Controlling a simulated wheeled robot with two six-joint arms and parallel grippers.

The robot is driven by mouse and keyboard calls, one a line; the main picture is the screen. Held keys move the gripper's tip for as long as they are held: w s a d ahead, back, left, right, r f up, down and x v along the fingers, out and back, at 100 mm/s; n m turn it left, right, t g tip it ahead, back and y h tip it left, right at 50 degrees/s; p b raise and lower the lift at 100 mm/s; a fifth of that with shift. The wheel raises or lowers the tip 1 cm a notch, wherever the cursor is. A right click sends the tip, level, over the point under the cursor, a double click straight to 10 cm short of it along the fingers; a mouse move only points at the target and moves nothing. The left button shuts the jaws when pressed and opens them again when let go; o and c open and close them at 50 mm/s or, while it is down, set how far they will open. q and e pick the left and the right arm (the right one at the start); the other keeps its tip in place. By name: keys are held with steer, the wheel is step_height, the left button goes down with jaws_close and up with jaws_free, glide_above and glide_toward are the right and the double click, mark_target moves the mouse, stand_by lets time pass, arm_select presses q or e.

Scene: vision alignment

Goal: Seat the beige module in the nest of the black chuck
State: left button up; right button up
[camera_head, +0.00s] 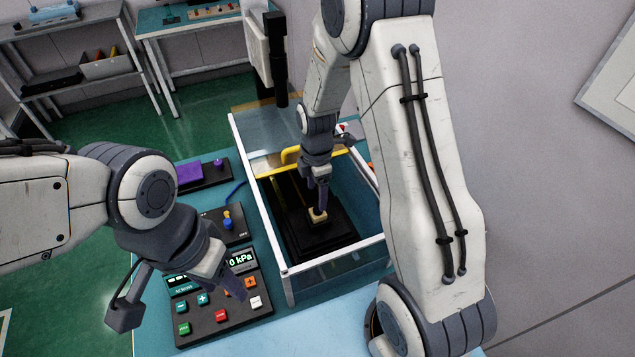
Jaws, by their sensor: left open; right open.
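The small beige module (318,216) is on or just above the black chuck (328,237), inside the clear-walled enclosure. My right gripper (321,203) points down into the enclosure, open, with its fingertips right at the module; I cannot tell whether they touch it. The nest is hidden under the module and gripper, so I cannot tell whether the module lies flat in it. My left gripper (240,288) is open and empty, over the control panel (221,325) left of the enclosure.
The front bench is clear.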

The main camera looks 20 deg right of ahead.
mark_target(316, 210)
steer(key=s+a+r+m, duration=0.4)
steer(key=s+a+r, duration=0.55)
steer(key=r, duration=0.25)
steer(key=s+a+r+m, duration=0.1)
steer(key=s+a+m, duration=0.1)
steer(key=s, duration=0.5)
steer(key=s+a+r+m+y, duration=0.1)
steer(key=s+a+r+m, duration=0.1)
steer(key=s+m, duration=0.3)
steer(key=shift+s+r+b, duration=0.2)
steer(key=shift+s+b, duration=0.15)
steer(key=shift+s, duration=0.8)
step_height(316, 210, down, 2)
steer(key=shift+f+b, duration=0.2)
steer(key=shift+b, duration=1)
